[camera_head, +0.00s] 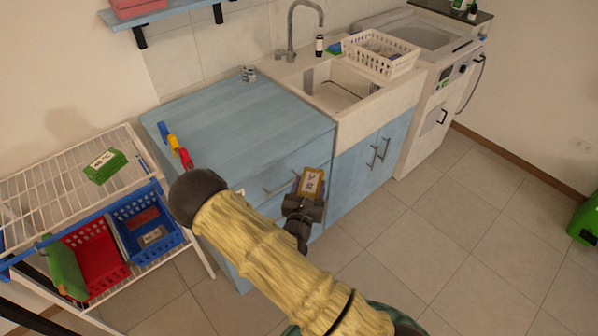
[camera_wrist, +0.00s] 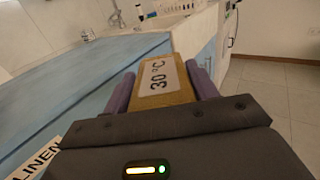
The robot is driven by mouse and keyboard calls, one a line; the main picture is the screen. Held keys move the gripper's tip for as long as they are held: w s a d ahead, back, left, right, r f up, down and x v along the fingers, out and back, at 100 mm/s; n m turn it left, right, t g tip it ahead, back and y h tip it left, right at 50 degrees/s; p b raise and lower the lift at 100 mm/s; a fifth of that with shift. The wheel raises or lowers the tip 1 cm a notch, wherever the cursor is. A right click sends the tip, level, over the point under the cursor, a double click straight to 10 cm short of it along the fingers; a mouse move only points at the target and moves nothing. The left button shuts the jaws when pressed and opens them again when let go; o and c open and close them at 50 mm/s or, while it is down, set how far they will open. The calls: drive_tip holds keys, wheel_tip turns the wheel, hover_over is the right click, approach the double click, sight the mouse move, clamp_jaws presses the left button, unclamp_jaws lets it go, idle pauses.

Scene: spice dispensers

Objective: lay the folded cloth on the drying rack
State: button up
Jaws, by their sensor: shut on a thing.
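My gripper (camera_head: 308,192) is shut on a mustard-yellow folded cloth (camera_head: 313,174) with a white label. In the wrist view the cloth (camera_wrist: 165,97) sits between my two purple finger pads, and its label reads "30 °C". The cloth is held in the air in front of the blue cabinet. The white wire drying rack (camera_head: 32,206) stands at the left, well away from my gripper. A green labelled block, perhaps another folded cloth (camera_head: 105,166), lies on its top shelf.
Red (camera_head: 93,262) and blue (camera_head: 148,227) baskets sit below the rack's top. The blue cabinet (camera_head: 235,120) stands between rack and sink (camera_head: 338,92), with coloured pegs at its left edge. A white dish basket (camera_head: 381,53) is beside the sink.

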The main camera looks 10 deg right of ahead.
drive_tip(key=s+d+f+n+t+y+p, duration=0.1)
drive_tip(key=s+d+f+n+y, duration=0.3)
drive_tip(key=f, duration=0.7)
drive_tip(key=shift+s+d+y, duration=0.6)
drive_tip(key=shift+s+y, duration=0.35)
drive_tip(key=shift+y, duration=0.15)
